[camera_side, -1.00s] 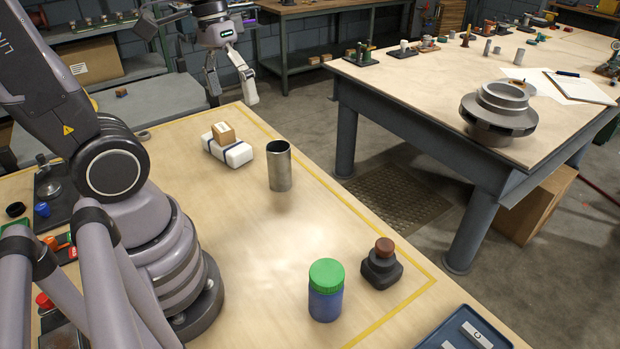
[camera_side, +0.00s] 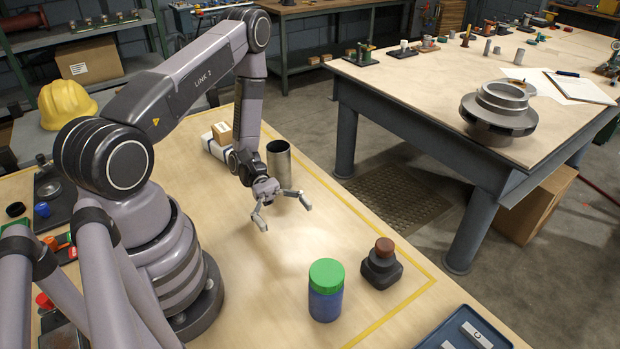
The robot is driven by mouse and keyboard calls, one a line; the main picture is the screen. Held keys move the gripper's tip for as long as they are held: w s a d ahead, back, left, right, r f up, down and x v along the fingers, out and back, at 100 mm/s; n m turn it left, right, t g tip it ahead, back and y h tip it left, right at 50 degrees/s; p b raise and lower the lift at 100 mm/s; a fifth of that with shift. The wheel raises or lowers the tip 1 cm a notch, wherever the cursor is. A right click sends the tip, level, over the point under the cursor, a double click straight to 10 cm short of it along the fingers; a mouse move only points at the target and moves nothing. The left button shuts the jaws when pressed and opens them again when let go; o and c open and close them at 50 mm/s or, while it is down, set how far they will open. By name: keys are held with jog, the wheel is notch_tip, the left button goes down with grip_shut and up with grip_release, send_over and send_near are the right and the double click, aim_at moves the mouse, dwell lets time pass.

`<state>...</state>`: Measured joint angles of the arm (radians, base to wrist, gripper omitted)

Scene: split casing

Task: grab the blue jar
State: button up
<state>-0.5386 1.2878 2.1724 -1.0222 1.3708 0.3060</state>
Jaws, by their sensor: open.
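The blue jar (camera_side: 325,304) with a green lid stands upright on the wooden table, near the front edge inside the yellow line. My gripper (camera_side: 284,212) is open with its fingers spread and nothing between them. It is above the table, up and to the left of the jar in the picture, clearly apart from it. The gripper is in front of the lower part of a metal cylinder.
The open metal cylinder (camera_side: 279,158) stands just behind my gripper. A dark block with a brown knob (camera_side: 382,265) stands right of the jar. A blue tray (camera_side: 440,342) is at the bottom right. A small box (camera_side: 221,133) sits on a white package (camera_side: 212,144). Table between gripper and jar is clear.

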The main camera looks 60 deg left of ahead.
aim_at(317, 261)
jog(key=shift+n+t, duration=0.3)
jog(key=shift+n, duration=0.1)
jog(key=d, duration=0.4)
jog(key=d+f, duration=0.1)
jog(key=d, duration=0.3)
jog(key=s+d, duration=0.1)
jog(key=d, duration=0.4)
jog(key=shift+f, duration=0.2)
jog(key=shift+d, duration=0.5)
jog(key=shift+c, duration=0.4)
jog(key=c, duration=1.3)
